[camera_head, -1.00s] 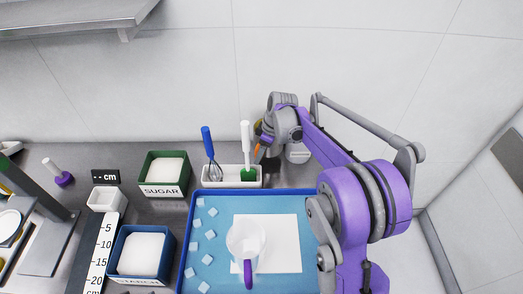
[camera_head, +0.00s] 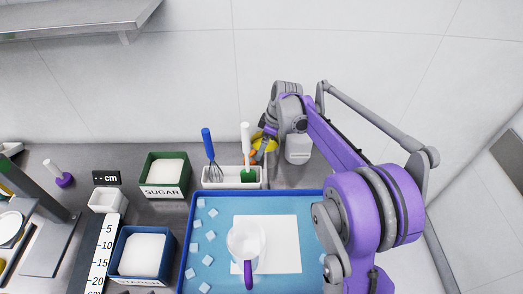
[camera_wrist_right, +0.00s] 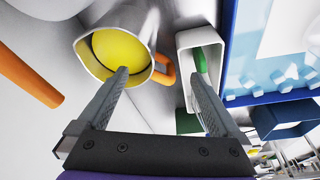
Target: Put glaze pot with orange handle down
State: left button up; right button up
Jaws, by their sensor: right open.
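The glaze pot (camera_wrist_right: 116,42) is a pale pot with yellow glaze inside and an orange handle (camera_wrist_right: 166,66). In the right wrist view its mouth faces the camera and its handle lies between the fingertips. In the head view the pot (camera_head: 266,143) is partly hidden by my right arm, just right of the white utensil caddy (camera_head: 215,176). My right gripper (camera_wrist_right: 157,71) is open at the handle; whether a finger touches the pot cannot be told. In the head view the gripper (camera_head: 268,131) is mostly hidden. My left gripper is not in view.
A blue tray (camera_head: 312,193) in front holds a white sheet, a clear jug (camera_head: 244,243) with a purple handle and several pale cubes. A white container (camera_head: 298,149) stands right of the pot. SUGAR (camera_head: 163,191) and blue-rimmed (camera_head: 139,280) bins stand left. An orange rod (camera_wrist_right: 28,80) shows in the wrist view.

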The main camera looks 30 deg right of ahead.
jog(key=v, duration=0.8)
jog(key=shift+r, duration=0.2)
jog(key=shift+s, duration=0.15)
